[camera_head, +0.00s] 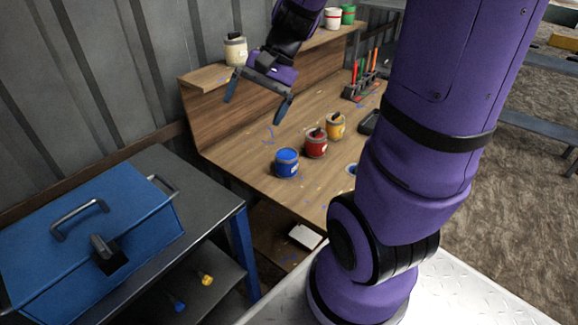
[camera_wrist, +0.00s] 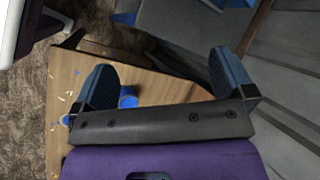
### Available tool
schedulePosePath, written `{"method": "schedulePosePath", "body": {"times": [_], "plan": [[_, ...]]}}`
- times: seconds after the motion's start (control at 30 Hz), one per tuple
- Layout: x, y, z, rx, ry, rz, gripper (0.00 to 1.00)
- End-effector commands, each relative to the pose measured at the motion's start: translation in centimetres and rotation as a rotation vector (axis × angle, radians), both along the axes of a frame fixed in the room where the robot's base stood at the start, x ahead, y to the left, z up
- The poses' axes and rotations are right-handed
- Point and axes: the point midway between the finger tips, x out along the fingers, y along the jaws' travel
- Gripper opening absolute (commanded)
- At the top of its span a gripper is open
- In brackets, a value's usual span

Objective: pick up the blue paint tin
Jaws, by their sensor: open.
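The blue paint tin (camera_head: 287,162) stands upright on the wooden workbench (camera_head: 240,143), nearest the front of a row with a red tin (camera_head: 316,144) and a yellow tin (camera_head: 336,125). My gripper (camera_head: 256,103) is open and empty above the bench, up and to the left of the blue tin in the head view. In the wrist view my gripper (camera_wrist: 160,82) shows both fingers spread. The blue tin (camera_wrist: 128,97) shows between them, close to the left finger and partly hidden by the gripper body.
A raised shelf at the back holds a cream tin (camera_head: 236,50), a white tin (camera_head: 333,18) and a green tin (camera_head: 348,14). A brush rack (camera_head: 363,84) stands on the bench. A blue toolbox (camera_head: 90,240) sits on a dark cart at left. Corrugated wall lies behind.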

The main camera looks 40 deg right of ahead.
Motion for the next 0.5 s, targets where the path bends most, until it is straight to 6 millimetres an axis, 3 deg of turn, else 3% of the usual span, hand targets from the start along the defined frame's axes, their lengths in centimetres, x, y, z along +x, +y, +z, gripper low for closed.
{"method": "schedulePosePath", "body": {"times": [0.3, 0.5], "plan": [[4.6, -5.6, -6.5, 0.323, 0.149, -0.372, 1.0], [6.5, -10.2, -11.4, 0.514, 0.21, -0.626, 1.0]]}}
